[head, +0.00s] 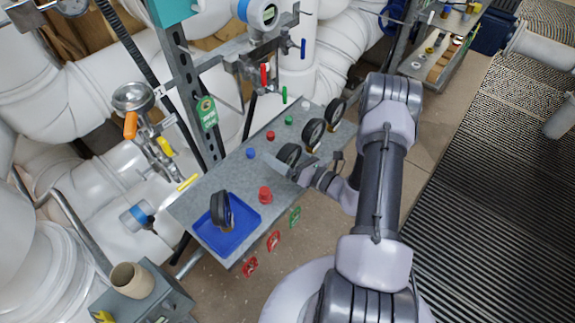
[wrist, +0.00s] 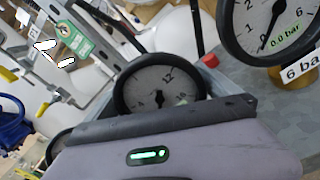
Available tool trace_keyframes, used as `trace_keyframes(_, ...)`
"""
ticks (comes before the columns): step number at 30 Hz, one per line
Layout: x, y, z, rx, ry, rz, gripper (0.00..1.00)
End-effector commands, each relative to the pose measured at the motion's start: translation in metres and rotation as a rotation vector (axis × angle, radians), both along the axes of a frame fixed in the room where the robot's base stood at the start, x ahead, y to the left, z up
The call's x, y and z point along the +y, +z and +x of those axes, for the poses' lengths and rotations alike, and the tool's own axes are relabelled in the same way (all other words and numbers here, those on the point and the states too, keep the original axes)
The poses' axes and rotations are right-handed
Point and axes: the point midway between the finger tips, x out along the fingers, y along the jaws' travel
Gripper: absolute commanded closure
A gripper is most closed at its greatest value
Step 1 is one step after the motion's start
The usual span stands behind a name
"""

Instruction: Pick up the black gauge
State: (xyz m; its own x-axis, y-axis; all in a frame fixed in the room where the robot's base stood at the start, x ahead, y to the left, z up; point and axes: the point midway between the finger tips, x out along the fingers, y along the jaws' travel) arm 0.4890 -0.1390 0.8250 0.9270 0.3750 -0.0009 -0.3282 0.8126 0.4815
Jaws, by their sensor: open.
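Several black gauges are in the head view. One (head: 288,154) stands on the grey bench nearest my gripper, with a second (head: 313,133) and a third (head: 335,110) behind it to the right. Another black gauge (head: 221,212) stands in the blue tray (head: 244,238). My gripper (head: 289,172) is open, low over the bench beside the nearest gauge; whether it touches is unclear. In the wrist view a black-rimmed gauge (wrist: 160,82) with a pale dial shows just past my gripper's dark edge, its lower part hidden. Another gauge (wrist: 265,25) reads 0.0 bar.
A red knob (head: 265,195) stands between the tray and my gripper. Small red, blue and green buttons sit along the bench's back. A steel upright with a green tag (head: 207,113) and white pipes stand behind. A "6 bar" label (wrist: 302,69) shows in the wrist view.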

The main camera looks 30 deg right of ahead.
Motion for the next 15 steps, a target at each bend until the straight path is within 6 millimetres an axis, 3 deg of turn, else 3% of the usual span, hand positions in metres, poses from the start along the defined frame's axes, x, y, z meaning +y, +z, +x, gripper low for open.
trace_keyframes(8, 0.0035, 0.0011, 0.0092, 0.0, 0.0, -0.001, 0.0)
trace_keyframes(15, 0.0034, 0.001, 0.009, 0.0, 0.0, 0.0, 0.43)
